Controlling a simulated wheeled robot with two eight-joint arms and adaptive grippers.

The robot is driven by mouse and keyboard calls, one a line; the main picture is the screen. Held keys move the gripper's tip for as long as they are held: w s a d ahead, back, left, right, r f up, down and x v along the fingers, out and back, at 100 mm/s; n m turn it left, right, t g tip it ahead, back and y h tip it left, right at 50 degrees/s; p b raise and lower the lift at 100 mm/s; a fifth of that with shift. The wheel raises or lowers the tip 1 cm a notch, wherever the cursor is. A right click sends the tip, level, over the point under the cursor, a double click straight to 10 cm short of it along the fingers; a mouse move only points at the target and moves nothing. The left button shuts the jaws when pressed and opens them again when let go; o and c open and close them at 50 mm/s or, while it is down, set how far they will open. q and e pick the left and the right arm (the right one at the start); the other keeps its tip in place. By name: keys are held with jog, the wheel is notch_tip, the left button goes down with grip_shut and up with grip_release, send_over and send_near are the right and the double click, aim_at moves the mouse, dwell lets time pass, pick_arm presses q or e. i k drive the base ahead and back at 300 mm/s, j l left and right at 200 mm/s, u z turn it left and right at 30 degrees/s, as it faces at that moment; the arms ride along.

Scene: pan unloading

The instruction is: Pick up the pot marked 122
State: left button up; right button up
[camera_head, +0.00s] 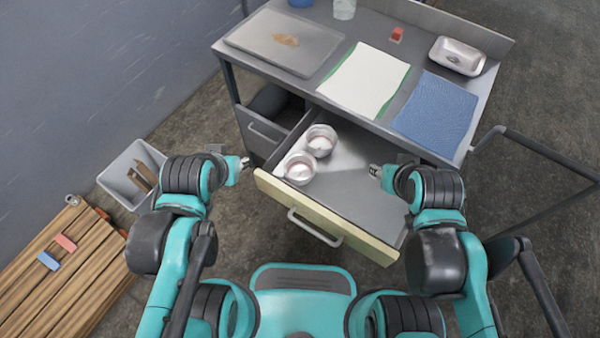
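Two small round metal pots stand in the open drawer (352,195) under the bench. One pot (320,140) is farther back and the other pot (299,168) is nearer the drawer front. No marking can be read on either, so I cannot tell which is 122. My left gripper (247,163) is outside the drawer's left side, apart from the pots. My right gripper (375,171) is over the right part of the drawer, to the right of the pots and apart from them. Both grippers are too small to tell open from shut.
The bench (400,40) holds a grey board (265,45), a white cloth (362,80), a blue cloth (436,112) and a metal tray (440,52). A grey bin (117,180) and a wooden pallet (85,285) stand at left. The drawer's right part is bare.

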aim_at(320, 139)
jog(key=i+l+z, duration=0.1)
jog(key=l+z, duration=0.3)
jog(key=i+l+z, duration=0.1)
jog(key=l+z, duration=0.35)
